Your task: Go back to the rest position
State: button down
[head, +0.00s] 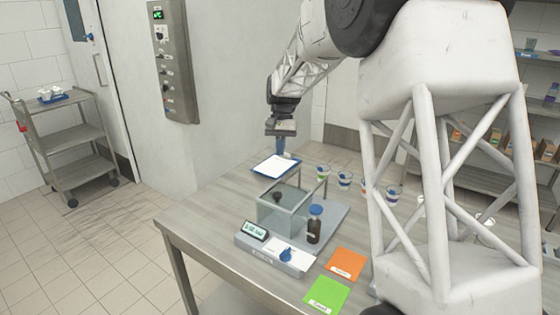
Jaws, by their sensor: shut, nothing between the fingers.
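My gripper (281,147) is at the end of my white arm in the head view. It points down over the far end of the table (210,234), near a tray with a white sheet (275,166). Its fingers are small here and are shut with nothing between them. I cannot tell the exact gap between the fingertips and the tray.
A clear box (283,215), a brown bottle with a blue cap (315,225) and a scale (272,254) stand below. Orange (346,264) and green (327,294) cards lie at the front. Several cups (345,180) stand behind. A trolley (70,150) is at left.

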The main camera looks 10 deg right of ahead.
jog(key=shift+w+r, duration=0.2)
jog(key=shift+r, duration=0.4)
jog(key=shift+s+r, duration=0.1)
jog(key=shift+s, duration=0.05)
jog(key=s+r+n+t, duration=0.1)
jog(key=s+r+t, duration=0.15)
jog(key=s, duration=0.95)
jog(key=s+r+n+t, duration=0.1)
jog(key=s+r, duration=0.3)
jog(key=s, duration=0.7)
jog(key=s+d+f+t, duration=0.1)
jog(key=s+f, duration=0.2)
jog(key=s, duration=0.9)
jog(key=s+f+n+t+h, duration=0.1)
jog(key=s+f, duration=0.2)
jog(key=s, duration=1)
jog(key=shift+s+d+f, duration=0.2)
jog(key=shift+d+f, duration=0.1)
jog(key=shift+d, duration=0.05)
jog(key=shift+t, duration=0.25)
